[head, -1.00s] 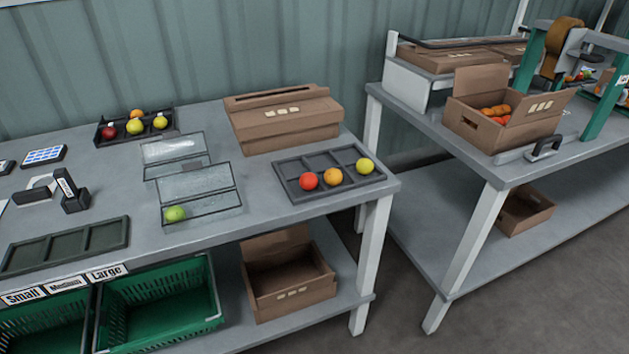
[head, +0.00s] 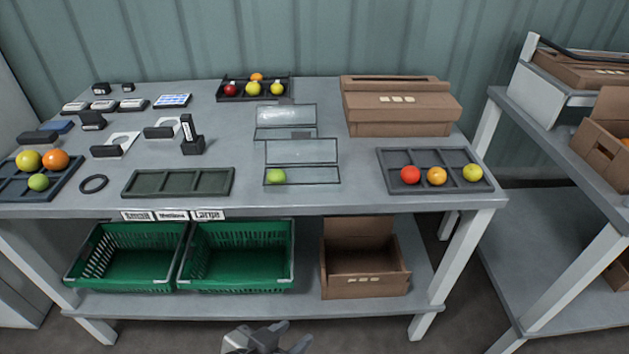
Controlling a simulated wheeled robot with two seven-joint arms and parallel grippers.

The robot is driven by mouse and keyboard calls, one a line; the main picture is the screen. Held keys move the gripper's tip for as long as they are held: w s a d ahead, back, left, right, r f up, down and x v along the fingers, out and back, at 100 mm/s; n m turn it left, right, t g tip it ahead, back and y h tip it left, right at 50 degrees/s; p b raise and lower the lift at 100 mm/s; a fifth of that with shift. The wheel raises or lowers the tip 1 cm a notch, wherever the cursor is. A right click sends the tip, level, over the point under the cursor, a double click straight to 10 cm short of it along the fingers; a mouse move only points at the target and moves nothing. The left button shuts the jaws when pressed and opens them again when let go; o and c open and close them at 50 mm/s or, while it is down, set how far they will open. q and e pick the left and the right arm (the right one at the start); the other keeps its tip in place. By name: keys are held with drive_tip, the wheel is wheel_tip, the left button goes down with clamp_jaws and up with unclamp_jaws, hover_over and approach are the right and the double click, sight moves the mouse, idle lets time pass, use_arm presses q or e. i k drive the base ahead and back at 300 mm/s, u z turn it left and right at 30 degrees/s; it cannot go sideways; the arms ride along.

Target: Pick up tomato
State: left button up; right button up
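Several tomatoes lie on the table. The right dark tray (head: 403,157) holds a red tomato (head: 410,174), an orange tomato (head: 437,176) and a yellow tomato (head: 472,172). A green tomato (head: 276,176) is in the front clear box (head: 318,176). The back tray (head: 228,97) holds a red tomato (head: 230,90), an orange one and yellow ones. The left tray (head: 62,185) holds a yellow tomato (head: 28,160), an orange tomato (head: 55,160) and a green tomato (head: 38,182). My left gripper (head: 291,336) is at the bottom edge, below and in front of the table, open and empty. My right gripper is not in view.
An empty divided tray (head: 178,182), a black ring (head: 94,184) and small devices stand on the left half. A closed carton (head: 400,118) is at the back right. Green crates (head: 240,282) and an open carton (head: 364,284) sit on the lower shelf. A second table stands right.

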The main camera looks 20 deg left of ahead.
sight(410, 175)
drive_tip(key=u, duration=0.5)
drive_tip(key=k, duration=0.95)
drive_tip(key=z, duration=0.55)
drive_tip(key=i, duration=0.9)
drive_tip(key=u, duration=0.6)
drive_tip(key=i, duration=0.7)
drive_tip(key=u, duration=0.6)
